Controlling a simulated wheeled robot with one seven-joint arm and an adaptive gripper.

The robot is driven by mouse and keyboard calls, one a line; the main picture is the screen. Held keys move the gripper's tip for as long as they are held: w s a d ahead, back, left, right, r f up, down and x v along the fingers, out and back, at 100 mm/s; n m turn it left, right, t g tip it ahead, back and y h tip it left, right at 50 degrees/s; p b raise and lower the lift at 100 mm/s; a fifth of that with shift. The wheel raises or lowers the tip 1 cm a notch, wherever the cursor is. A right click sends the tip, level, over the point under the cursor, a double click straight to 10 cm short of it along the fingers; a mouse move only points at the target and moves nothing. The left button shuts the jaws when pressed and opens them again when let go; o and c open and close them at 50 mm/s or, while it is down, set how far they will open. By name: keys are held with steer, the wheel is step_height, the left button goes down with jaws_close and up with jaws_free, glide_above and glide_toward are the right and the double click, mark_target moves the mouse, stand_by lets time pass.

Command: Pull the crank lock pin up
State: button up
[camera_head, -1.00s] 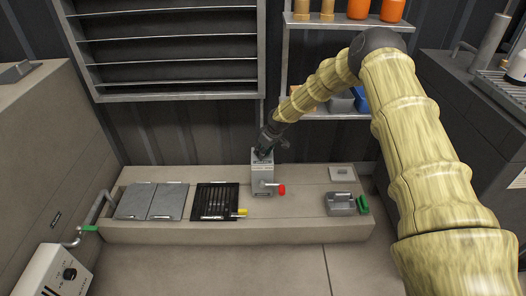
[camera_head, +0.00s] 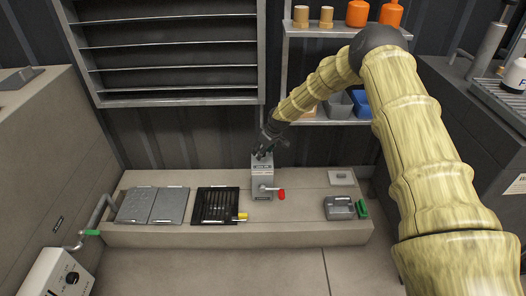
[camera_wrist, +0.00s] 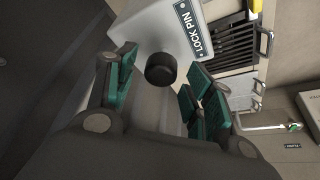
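The lock pin has a round black knob (camera_wrist: 160,69) on a light grey box (camera_wrist: 150,28) with a label reading LOCK PIN. In the wrist view my gripper (camera_wrist: 160,88) is open, with its green-padded fingers on either side of the knob and a visible gap to each. I cannot tell how far the fingertips are above the knob. In the head view my gripper (camera_head: 263,151) is just over the top of the crank box (camera_head: 262,180), and its fingers hide the pin. The crank with a red handle (camera_head: 281,195) sticks out of the box's front.
The box stands on a long grey bench (camera_head: 300,230). A black grille (camera_head: 216,206) with a yellow handle (camera_head: 242,216) lies left of it. A grey block (camera_head: 340,208) with a green handle (camera_head: 362,208) is to the right. Shelves with orange bottles (camera_head: 357,13) are behind.

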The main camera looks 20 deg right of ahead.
steer(key=v, duration=1.2)
steer(key=shift+f, duration=0.1)
stand_by(0.5)
steer(key=s+a+f+m+g, duration=0.1)
steer(key=s+a+f, duration=0.2)
steer(key=s+f, duration=0.5)
steer(key=s+a+f+m, duration=0.1)
steer(key=s+a+f, duration=0.2)
steer(key=s+f, duration=0.5)
steer(key=s+a+f+m+g, duration=0.1)
steer(key=s+a+f, duration=0.35)
steer(key=s, duration=0.65)
steer(key=s+f+m+g, duration=0.1)
steer(key=s+f, duration=0.1)
steer(key=s, duration=0.7)
steer(key=s+f+m, duration=0.1)
steer(key=s+f, duration=0.2)
steer(key=s, duration=0.5)
steer(key=s+d+r+m+g+h, duration=0.1)
steer(key=s+d, duration=0.1)
steer(key=s, duration=0.6)
steer(key=s+d+r+h, duration=0.1)
steer(key=s+d, duration=0.1)
steer(key=s, duration=0.6)
step_height(320, 180, up, 24)
steer(key=p, duration=2.4)
steer(key=shift+w+a, duration=0.2)
steer(key=shift+w, duration=0.15)
